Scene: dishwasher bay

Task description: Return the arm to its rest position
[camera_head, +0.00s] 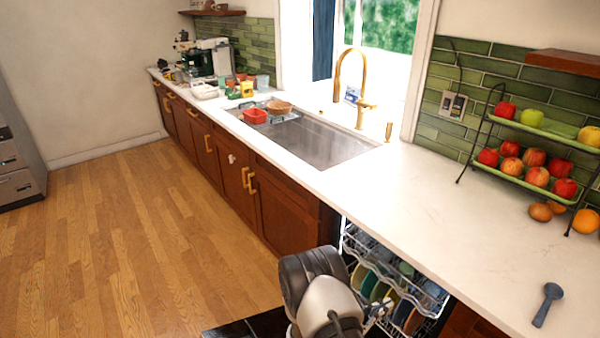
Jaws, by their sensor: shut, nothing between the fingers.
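My arm (322,292) shows at the bottom centre as dark and light grey rounded links, in front of the open dishwasher. I cannot make out my gripper; the arm's end is not visible in this view. The dishwasher racks (430,300) stand under the counter just right of my arm, with several plates (383,292) upright in them. My arm hides part of the racks.
The white counter (430,205) runs along the wall, with a sink (310,140), a gold tap (360,115) and a dark spoon (548,304). A two-tier fruit rack (530,178) stands at right. The wooden floor (140,230) at left is clear.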

